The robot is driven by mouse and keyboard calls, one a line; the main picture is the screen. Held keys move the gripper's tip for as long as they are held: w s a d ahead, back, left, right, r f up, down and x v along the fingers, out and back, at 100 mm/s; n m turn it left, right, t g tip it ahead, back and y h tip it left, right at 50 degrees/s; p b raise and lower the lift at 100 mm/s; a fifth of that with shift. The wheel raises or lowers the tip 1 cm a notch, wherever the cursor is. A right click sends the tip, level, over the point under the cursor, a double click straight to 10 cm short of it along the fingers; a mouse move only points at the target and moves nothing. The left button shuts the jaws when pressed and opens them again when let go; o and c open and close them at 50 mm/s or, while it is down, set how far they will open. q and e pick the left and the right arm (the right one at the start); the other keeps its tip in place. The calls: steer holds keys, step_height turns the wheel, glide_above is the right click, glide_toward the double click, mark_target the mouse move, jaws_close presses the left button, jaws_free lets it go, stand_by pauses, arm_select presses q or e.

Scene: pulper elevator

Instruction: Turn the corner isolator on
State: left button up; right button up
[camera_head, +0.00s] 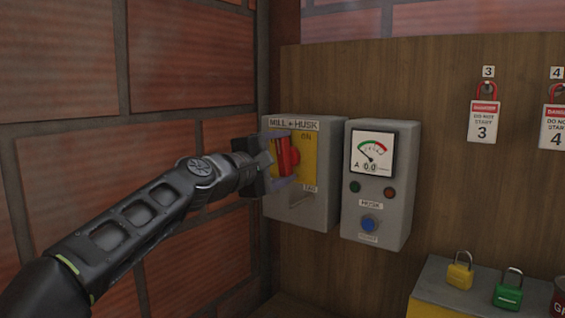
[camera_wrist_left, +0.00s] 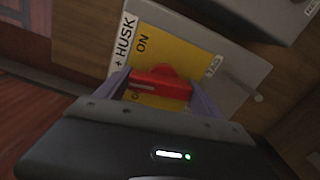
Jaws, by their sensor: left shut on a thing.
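The corner isolator is a grey box (camera_head: 322,215) labelled MILL + HUSK, mounted near the brick corner. It has a yellow plate (camera_head: 308,170) marked ON at the top, and a red handle (camera_head: 288,156). My left gripper (camera_head: 280,158) reaches in from the left and is shut on the red handle. In the left wrist view the handle (camera_wrist_left: 162,82) sits between the two fingers (camera_wrist_left: 160,92), below the word ON on the yellow plate (camera_wrist_left: 165,48). The fingers and wrist hide part of the handle and plate. My right gripper is not in view.
A grey meter box (camera_head: 403,190) with a gauge and a blue button (camera_head: 370,223) stands close right of the isolator. Red lockout tags (camera_head: 484,121) hang on the wooden board. Yellow (camera_head: 460,273) and green (camera_head: 508,294) padlocks are at lower right. The brick wall (camera_head: 190,60) is close on the left.

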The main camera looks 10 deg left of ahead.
arm_select(q)
steer(key=shift+f+m, duration=0.1)
steer(key=shift+m, duration=0.8)
steer(key=o, duration=1.4)
steer(key=shift+c, duration=0.2)
steer(key=shift+s+b, duration=0.1)
steer(key=shift+b, duration=0.2)
steer(key=b+v, duration=0.2)
steer(key=v, duration=0.5)
steer(key=shift+s, duration=0.3)
